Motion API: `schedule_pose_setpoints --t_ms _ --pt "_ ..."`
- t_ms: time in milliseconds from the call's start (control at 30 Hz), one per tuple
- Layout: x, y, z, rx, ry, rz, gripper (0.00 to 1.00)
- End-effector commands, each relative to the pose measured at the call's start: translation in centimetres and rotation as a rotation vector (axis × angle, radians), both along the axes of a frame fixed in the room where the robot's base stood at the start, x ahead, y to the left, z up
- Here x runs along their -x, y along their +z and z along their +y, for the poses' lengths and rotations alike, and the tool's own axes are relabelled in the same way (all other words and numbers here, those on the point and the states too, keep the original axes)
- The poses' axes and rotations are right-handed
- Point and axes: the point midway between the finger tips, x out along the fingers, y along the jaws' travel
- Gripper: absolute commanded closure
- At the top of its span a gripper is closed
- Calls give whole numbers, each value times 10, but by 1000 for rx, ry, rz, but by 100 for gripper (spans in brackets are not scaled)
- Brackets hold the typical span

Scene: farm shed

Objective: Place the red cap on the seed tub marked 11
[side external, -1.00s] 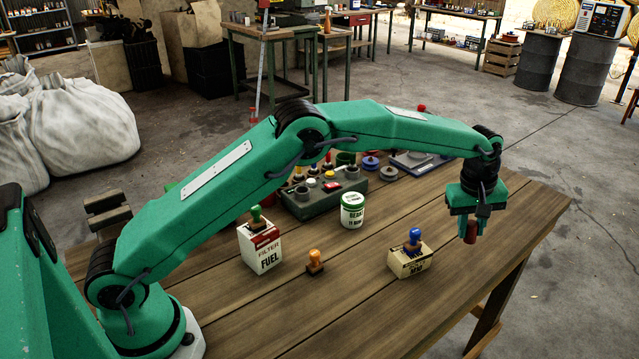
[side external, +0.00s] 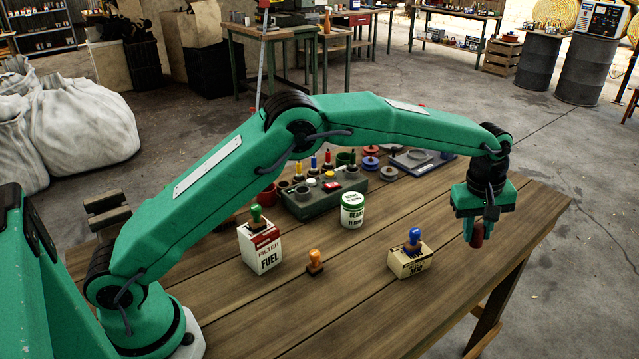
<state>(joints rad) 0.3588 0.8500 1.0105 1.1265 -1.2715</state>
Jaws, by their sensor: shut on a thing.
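My gripper (side external: 477,232) is at the right of the table, shut on a small dark red piece (side external: 477,238) held above the tabletop. The fingers hide part of the piece, and I cannot tell whether it is the red cap. A white tub (side external: 352,213) with green bands, a bean label and what looks like an 11 stands upright mid-table, left of and farther back than my gripper. Its top looks pale with a green rim.
A blue-handled stamp (side external: 414,238) stands on a cream box (side external: 409,262) between tub and gripper. A white fuel filter box (side external: 260,252) and an orange-handled stamp (side external: 315,262) stand at left. A grey-green block with pegs (side external: 318,202) lies behind. The table's front right is clear.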

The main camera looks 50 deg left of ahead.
Motion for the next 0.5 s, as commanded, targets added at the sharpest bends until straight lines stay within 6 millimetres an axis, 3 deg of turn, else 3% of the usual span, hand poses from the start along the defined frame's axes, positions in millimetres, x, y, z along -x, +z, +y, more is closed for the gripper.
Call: schedule_pose_setpoints --t_ms 267,500 --pt "3 8 15 -11 -45 0 97" --pt "14 26 54 -41 -178 6 97"
